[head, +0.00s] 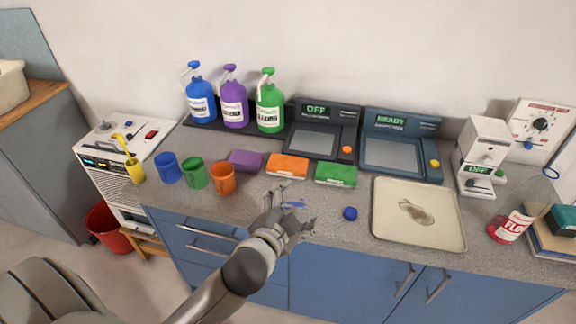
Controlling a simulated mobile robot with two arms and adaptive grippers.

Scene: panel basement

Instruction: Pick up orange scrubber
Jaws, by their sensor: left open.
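The orange scrubber (287,166) lies on the grey counter, between a purple scrubber (246,160) on its left and a green scrubber (336,174) on its right. My left gripper (293,199) is open and empty in front of the orange scrubber, nearer the counter's front edge. Its fingers point toward the scrubbers, and I see no contact with them. My right gripper does not show.
Blue (167,168), green (195,174) and orange (222,179) cups stand left of the gripper. A small blue ball (350,213) and a beige tray (448,240) lie to its right.

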